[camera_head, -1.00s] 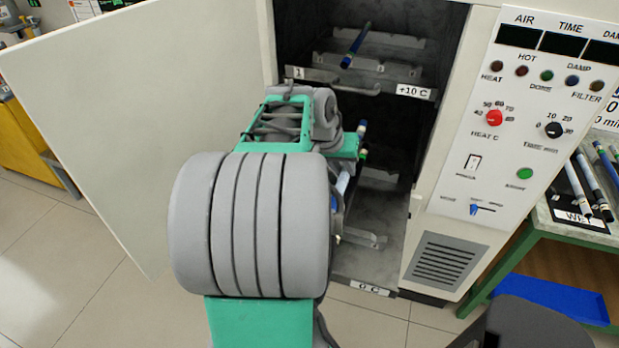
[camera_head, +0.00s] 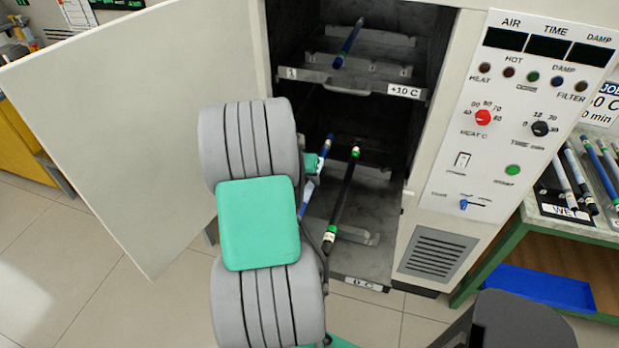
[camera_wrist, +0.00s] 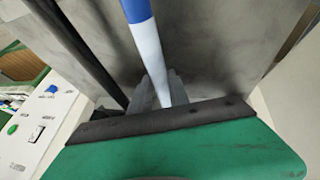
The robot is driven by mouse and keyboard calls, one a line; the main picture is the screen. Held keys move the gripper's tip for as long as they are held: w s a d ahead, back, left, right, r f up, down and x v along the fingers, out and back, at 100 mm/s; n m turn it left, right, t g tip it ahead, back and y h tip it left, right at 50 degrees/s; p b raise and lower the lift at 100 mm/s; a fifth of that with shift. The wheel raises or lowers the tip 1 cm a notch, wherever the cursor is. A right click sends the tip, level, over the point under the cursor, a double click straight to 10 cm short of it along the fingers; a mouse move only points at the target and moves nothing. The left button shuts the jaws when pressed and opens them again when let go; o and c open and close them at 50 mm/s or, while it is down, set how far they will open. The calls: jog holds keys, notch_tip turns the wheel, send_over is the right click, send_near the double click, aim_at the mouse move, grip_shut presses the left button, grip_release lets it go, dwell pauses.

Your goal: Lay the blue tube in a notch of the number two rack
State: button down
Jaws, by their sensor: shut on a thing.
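My gripper (camera_wrist: 160,92) is shut on the blue tube (camera_wrist: 148,45), which has a blue end and a white lower part. In the head view the blue tube (camera_head: 328,145) slants inside the lower bay of the open cabinet, its lower part beside my gripper (camera_head: 313,168). The lower rack (camera_head: 352,233) has a notched grey rail and a "0 C" label; its number is hidden behind my arm. I cannot tell whether the tube touches the rack. The upper rack (camera_head: 330,80) is marked 1 and "+10 C".
A black tube (camera_head: 342,205) with green bands lies across the lower rack, right of the held tube. Another blue tube (camera_head: 348,45) lies on the upper rack. The cabinet door (camera_head: 110,130) stands open at left. A bench with several tubes (camera_head: 590,175) is at right.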

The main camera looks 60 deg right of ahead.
jog(key=shift+f, duration=0.3)
jog(key=c, duration=1.3)
grip_release()
jog(key=shift+r, duration=0.15)
jog(key=shift+o, duration=0.2)
